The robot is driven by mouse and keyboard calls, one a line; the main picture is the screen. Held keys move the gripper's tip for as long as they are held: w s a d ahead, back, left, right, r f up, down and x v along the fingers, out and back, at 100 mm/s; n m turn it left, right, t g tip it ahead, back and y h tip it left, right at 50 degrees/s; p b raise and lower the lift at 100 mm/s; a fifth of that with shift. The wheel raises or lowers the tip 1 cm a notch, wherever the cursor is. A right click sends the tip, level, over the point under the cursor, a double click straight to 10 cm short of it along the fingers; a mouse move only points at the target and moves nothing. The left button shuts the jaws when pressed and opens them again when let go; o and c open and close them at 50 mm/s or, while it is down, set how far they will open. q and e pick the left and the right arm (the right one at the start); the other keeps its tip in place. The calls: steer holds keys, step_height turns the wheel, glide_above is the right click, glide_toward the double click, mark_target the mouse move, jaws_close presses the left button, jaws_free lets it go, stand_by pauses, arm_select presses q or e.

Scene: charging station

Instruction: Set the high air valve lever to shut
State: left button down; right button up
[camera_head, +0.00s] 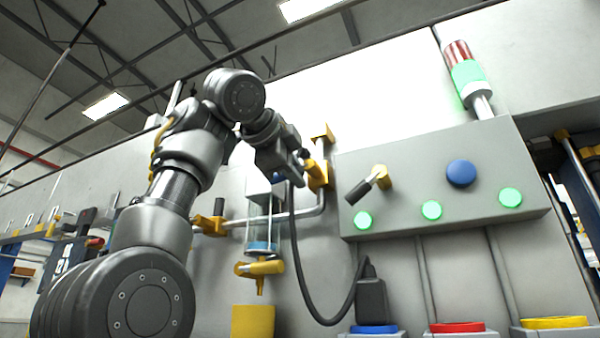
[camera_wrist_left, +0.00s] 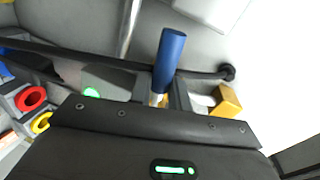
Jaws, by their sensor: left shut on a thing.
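The high air valve (camera_head: 318,174) is a yellow body on the grey pipe, high on the wall left of the control panel. Its lever with a blue handle (camera_wrist_left: 170,55) shows best in the left wrist view, sticking out past the fingers. My left gripper (camera_head: 293,168) is up at the valve, seen from behind and below. It is shut on the lever, and the fingers hide part of it. The lever's exact angle to the pipe is hard to tell. My right gripper is in neither view.
The grey control panel (camera_head: 400,215) with lit green buttons, a blue button (camera_head: 460,172) and a black-handled lever (camera_head: 361,190) is right of the valve. A black cable (camera_head: 301,277) hangs close by the gripper. A clear cylinder (camera_head: 262,235) and a lower yellow valve (camera_head: 262,268) are below.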

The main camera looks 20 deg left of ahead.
arm_select(q)
steer(key=shift+r+m, duration=0.2)
steer(key=shift+m, duration=0.2)
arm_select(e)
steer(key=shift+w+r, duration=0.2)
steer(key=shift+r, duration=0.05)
arm_select(q)
steer(key=shift+m+y, duration=0.4)
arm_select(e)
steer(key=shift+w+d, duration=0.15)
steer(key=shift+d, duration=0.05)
arm_select(q)
steer(key=c, duration=1.4)
jaws_free()
steer(key=shift+r, duration=0.1)
steer(key=shift+o, duration=0.2)
steer(key=shift+s, duration=0.1)
